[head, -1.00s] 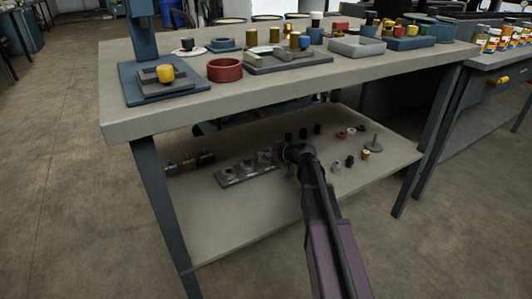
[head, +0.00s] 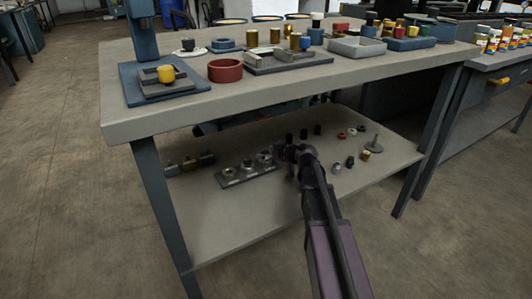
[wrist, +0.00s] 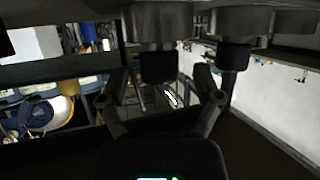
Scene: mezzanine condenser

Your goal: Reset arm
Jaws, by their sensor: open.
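My arm (head: 322,215) reaches from the lower right in the head view to the lower shelf (head: 215,225) of the workbench. Its wrist end (head: 287,152) is over the shelf, just right of a grey block with round fittings (head: 246,172). The fingers are not clear in the head view. In the wrist view my gripper (wrist: 160,85) is open, with its two dark fingers apart. A dark cylindrical shape (wrist: 158,65) shows between them, above an open gap. I cannot tell whether anything touches the fingers.
The bench top (head: 290,85) overhangs the shelf and carries a red ring (head: 225,71) and other parts. Small dark cylinders (head: 317,130) and a grey stemmed disc (head: 372,146) stand on the shelf. A table leg (head: 163,215) bounds its left side. The shelf's front is clear.

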